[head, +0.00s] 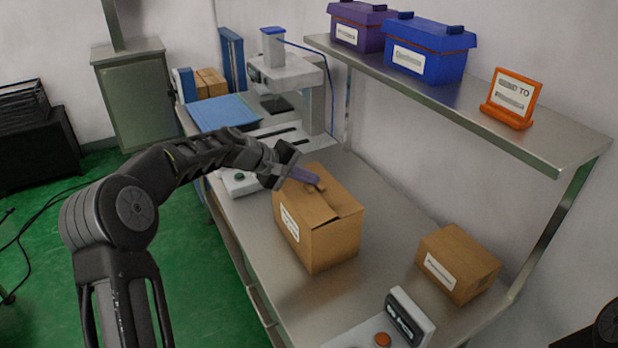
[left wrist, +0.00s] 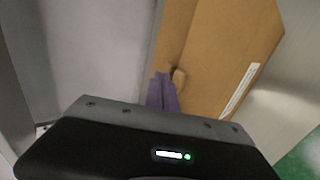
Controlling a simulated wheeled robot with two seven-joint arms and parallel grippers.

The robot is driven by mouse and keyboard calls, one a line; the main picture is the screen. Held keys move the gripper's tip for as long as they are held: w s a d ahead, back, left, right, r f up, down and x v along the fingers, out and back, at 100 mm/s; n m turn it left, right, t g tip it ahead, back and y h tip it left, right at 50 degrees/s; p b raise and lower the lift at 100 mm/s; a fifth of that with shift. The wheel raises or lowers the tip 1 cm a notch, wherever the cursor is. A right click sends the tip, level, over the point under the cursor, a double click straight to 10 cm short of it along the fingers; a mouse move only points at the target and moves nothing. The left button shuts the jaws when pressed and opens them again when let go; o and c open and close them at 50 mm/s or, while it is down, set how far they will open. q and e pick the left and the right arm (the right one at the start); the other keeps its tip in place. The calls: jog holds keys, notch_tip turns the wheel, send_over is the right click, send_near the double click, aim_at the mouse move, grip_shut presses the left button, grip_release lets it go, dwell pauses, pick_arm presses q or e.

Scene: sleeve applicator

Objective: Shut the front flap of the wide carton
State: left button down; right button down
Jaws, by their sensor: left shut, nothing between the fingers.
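The larger brown carton (head: 335,242) stands on the metal bench in the middle of the head view, with a white label on its left side. Its top panels (head: 298,203) look nearly flat, with a seam and a slightly raised edge towards the right. A small brown tab (left wrist: 179,77) sticks up from the top. My left gripper (head: 316,182) is shut and empty, its purple fingers at the carton's top beside the tab. The fingers also show in the left wrist view (left wrist: 162,92). I cannot tell whether they touch the cardboard. My right gripper is not in view.
A smaller closed carton (head: 458,263) stands to the right. A device with a red button (head: 383,340) is at the front. A white-grey machine (head: 290,75) stands behind. The shelf (head: 470,110) overhangs the bench's right side. Bare bench lies between the cartons.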

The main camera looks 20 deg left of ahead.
pick_arm(q)
jog(key=shift+r, duration=0.6)
jog(key=shift+r+p, duration=0.4)
jog(key=shift+p, duration=0.05)
jog(key=r, duration=0.1)
jog(key=r+p, duration=0.2)
jog(key=r, duration=0.1)
jog(key=shift+s+a+r, duration=0.1)
jog(key=shift+s+a, duration=0.05)
jog(key=shift+s, duration=0.1)
jog(key=shift+s+a+r+b, duration=0.1)
jog(key=shift+a+r+b, duration=0.2)
jog(key=shift+r+b, duration=0.2)
notch_tip(320, 180, up, 8)
send_over(307, 185)
jog(key=s+a, duration=0.1)
jog(key=shift+s+f, duration=0.1)
jog(key=shift+s, duration=0.05)
